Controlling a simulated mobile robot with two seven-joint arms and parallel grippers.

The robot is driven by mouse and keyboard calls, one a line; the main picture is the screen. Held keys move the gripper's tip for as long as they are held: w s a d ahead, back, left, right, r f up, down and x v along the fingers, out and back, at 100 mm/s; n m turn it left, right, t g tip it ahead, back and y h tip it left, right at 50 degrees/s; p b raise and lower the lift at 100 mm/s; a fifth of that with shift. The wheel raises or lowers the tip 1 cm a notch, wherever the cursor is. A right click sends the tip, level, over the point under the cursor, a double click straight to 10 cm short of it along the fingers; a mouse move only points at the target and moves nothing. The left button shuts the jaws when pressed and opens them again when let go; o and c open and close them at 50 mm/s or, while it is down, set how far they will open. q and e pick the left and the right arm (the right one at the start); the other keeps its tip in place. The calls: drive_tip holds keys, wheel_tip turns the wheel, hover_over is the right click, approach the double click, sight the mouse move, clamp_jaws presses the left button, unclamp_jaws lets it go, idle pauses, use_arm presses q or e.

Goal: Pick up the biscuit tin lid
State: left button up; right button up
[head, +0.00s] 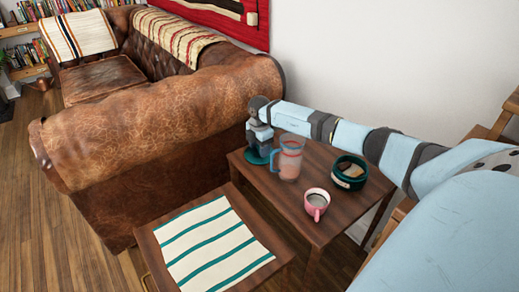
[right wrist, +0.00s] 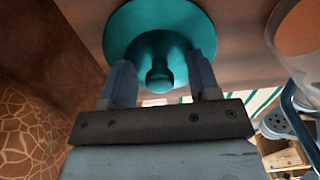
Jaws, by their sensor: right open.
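The biscuit tin lid (head: 255,160) is a teal disc lying flat near the left back corner of the small wooden table (head: 320,225). In the right wrist view the lid (right wrist: 125,35) shows its round knob. My right gripper (head: 259,151) points down over the lid. In the right wrist view its fingers (right wrist: 160,68) are apart, one on each side of the knob, with nothing clasped. A dark green round tin (head: 348,172) stands open at the right of the table. My left gripper is not in view.
A clear jug (head: 290,160) with a blue handle stands just right of the lid, close to my right arm. A pink mug (head: 317,203) stands near the table's front. A leather sofa (head: 160,130) is left, and a bench with a striped cloth (head: 215,245) is in front.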

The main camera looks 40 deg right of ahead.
drive_tip(key=c, duration=1)
drive_tip(key=shift+r, duration=0.1)
